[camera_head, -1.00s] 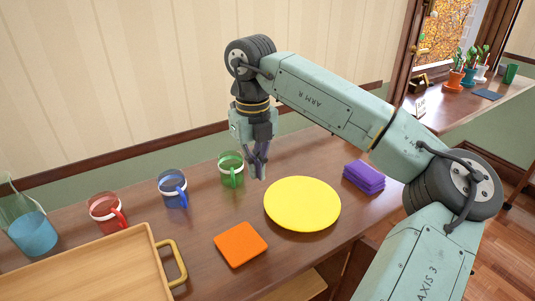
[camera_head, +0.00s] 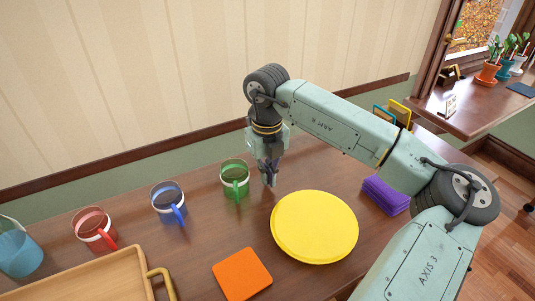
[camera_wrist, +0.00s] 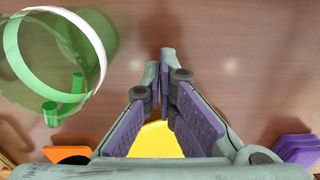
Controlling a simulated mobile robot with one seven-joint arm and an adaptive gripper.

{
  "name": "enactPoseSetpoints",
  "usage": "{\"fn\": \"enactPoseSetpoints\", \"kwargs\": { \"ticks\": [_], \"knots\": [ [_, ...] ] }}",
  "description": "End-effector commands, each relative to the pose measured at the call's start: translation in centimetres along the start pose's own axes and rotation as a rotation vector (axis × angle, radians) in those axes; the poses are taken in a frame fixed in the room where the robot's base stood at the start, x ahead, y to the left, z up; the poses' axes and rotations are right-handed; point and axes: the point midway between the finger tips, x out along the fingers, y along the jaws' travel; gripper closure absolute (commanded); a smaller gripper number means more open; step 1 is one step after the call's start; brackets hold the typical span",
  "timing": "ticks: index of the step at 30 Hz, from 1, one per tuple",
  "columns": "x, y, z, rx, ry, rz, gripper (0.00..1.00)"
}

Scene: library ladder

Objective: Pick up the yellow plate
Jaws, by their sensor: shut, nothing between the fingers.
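The yellow plate (camera_head: 314,227) lies flat on the brown table, right of centre in the head view. In the wrist view a part of the yellow plate (camera_wrist: 157,141) shows between my fingers at the bottom, and the rest is hidden behind my gripper. My gripper (camera_head: 270,184) points down beyond the plate's upper left edge, apart from it. In the wrist view my gripper's fingertips (camera_wrist: 167,55) are together with nothing between them.
A green mug (camera_head: 235,182) stands just left of my gripper. A blue mug (camera_head: 168,205), a red mug (camera_head: 93,231), an orange square (camera_head: 242,273) and a wooden tray (camera_head: 90,285) lie further left. Purple folded cloths (camera_head: 386,194) lie right of the plate.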

Motion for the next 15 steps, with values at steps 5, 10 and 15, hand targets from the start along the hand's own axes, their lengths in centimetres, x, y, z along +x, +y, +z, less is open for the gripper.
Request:
{"fn": "enactPoseSetpoints", "kwargs": {
  "ticks": [5, 10, 15],
  "knots": [
    [0.9, 0.0, -1.9, -0.001, -0.001, 0.002, 1.00],
    [1.1, 0.0, -3.6, 0.000, -0.001, 0.001, 1.00],
    [1.2, 0.1, -4.0, -0.001, -0.001, 0.000, 1.00]
  ]
}}
